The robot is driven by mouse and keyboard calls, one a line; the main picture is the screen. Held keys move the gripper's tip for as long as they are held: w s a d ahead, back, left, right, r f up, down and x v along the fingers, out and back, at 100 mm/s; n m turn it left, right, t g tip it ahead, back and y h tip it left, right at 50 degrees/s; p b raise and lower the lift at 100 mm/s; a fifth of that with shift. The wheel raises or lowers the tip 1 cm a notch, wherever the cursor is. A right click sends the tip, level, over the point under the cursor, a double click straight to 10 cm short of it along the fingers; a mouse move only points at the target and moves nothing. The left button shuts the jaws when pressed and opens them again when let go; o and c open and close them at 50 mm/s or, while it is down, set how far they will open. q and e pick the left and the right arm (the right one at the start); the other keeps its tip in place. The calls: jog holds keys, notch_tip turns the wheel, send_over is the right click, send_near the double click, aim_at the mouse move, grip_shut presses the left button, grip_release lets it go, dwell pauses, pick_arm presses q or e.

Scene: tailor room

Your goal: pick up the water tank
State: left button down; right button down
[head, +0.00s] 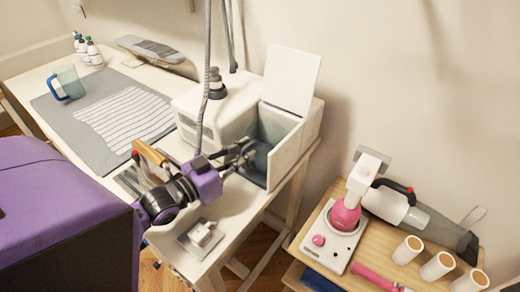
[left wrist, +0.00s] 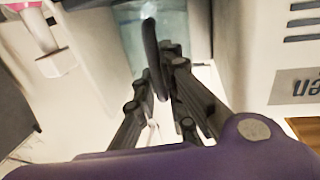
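The water tank (left wrist: 130,35) is a bluish translucent container with a dark curved handle. It sits in the white steam station (head: 222,108), in the compartment under the raised white lid (head: 291,78). In the head view its bluish wall (head: 275,122) shows only partly, behind the compartment's front panel and my gripper. My left gripper (head: 240,158) reaches to the compartment's open left side. In the left wrist view its fingers (left wrist: 158,78) close in on both sides of the handle and appear to touch it. My right gripper is not in view.
A wooden-handled tool (head: 149,153) and a small white device (head: 200,236) lie near the left gripper on the white table. A blue-handled jug (head: 68,83) stands on the grey mat (head: 60,118). A wooden cart (head: 318,222) at right holds a pink-and-white device (head: 346,214) and white spools (head: 437,265).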

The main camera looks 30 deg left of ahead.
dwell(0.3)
pick_arm(q)
jog(key=shift+r, duration=0.15)
jog(key=shift+r+p, duration=0.3)
jog(key=shift+r, duration=4.6)
